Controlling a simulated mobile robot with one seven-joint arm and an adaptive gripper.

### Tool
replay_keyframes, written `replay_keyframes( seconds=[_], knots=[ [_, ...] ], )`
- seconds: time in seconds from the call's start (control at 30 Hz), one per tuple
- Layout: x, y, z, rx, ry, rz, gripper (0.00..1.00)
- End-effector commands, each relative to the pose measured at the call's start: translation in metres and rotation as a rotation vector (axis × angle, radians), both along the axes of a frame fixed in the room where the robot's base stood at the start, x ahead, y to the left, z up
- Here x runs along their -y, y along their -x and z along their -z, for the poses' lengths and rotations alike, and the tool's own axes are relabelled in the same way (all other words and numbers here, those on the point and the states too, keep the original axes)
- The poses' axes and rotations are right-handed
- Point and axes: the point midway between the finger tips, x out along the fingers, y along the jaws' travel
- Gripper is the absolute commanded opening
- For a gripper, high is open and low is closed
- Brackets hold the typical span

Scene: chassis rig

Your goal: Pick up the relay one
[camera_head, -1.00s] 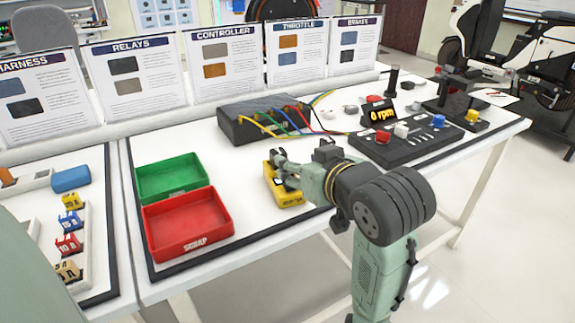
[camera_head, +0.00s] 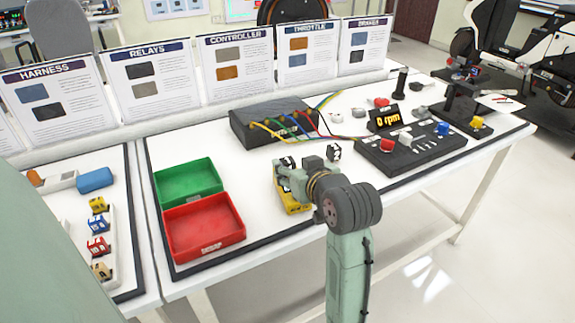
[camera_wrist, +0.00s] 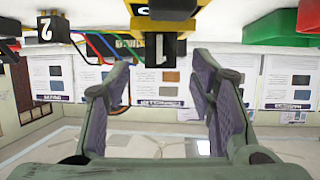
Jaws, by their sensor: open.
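The relay one, a black block marked 1 (camera_wrist: 161,52), sits centrally in the wrist view, in line with the gap between my fingers. My gripper (camera_wrist: 160,85) is open, with one finger at each side; I cannot tell how deep the block lies between them. In the head view my gripper (camera_head: 284,178) is over a yellow tray (camera_head: 296,208), which it partly hides. A second black block marked 2 (camera_wrist: 53,28) stands apart, and the wrist view appears upside down.
A red scrap bin (camera_head: 205,228) and a green bin (camera_head: 188,180) stand left of my gripper. A black controller box (camera_head: 268,122) with coloured wires is behind it. A control panel (camera_head: 410,150) is at the right.

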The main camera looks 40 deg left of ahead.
Motion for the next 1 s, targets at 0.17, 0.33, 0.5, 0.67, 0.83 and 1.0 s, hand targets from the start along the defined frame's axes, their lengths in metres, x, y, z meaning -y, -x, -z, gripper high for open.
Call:
replay_keyframes(
  seconds=[0.17, 0.33, 0.5, 0.67, 0.83, 1.0],
  knots=[
    [-0.021, -0.01, 0.008, -0.002, 0.001, -0.002, 0.5],
    [-0.025, -0.013, 0.01, 0.0, 0.0, 0.001, 0.5],
    [-0.025, -0.013, 0.01, 0.0, 0.0, 0.0, 0.48],
    [-0.025, -0.013, 0.01, 0.0, 0.0, 0.0, 0.37],
    [-0.025, -0.013, 0.01, 0.0, 0.0, 0.0, 0.26],
    [-0.025, -0.013, 0.01, 0.0, 0.0, 0.0, 0.15]
  ],
)
